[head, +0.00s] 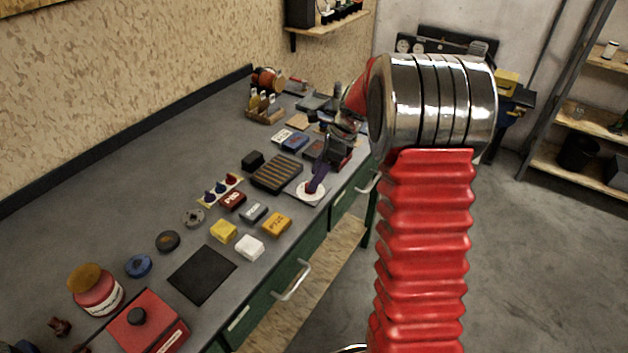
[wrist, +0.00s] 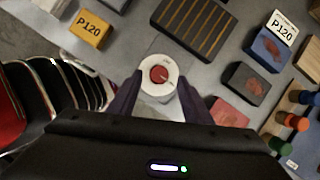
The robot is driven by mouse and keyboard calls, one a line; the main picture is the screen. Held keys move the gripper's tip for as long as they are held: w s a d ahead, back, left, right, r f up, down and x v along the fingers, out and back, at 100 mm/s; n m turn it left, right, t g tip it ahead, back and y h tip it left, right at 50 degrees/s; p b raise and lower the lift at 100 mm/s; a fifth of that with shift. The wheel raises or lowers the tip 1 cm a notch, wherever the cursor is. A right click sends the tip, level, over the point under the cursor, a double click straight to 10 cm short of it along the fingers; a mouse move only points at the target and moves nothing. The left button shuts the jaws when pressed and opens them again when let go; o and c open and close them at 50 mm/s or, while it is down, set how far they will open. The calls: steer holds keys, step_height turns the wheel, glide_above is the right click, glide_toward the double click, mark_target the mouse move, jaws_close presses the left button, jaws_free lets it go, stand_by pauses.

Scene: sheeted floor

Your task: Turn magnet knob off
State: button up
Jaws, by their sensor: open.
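The magnet knob (wrist: 159,74) is a small red round knob with a pale mark, set on a white round dial with tiny lettering. In the wrist view it lies between and just ahead of the two purple fingertips of my gripper (wrist: 160,80), which are apart. I cannot tell whether either finger touches the dial. In the head view the white dial (head: 309,195) sits near the bench's front edge, and a purple finger of my gripper (head: 316,182) is over it, hiding the red knob.
A black-and-tan slatted block (head: 277,174) lies just left of the dial. A yellow P120 block (head: 277,224) and several other small blocks lie on the grey bench (head: 150,210). A dark square mat (head: 202,274) is nearer. Drawer handles (head: 291,281) stick out below the front edge.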

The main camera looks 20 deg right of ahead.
steer(key=shift+x, duration=1.5)
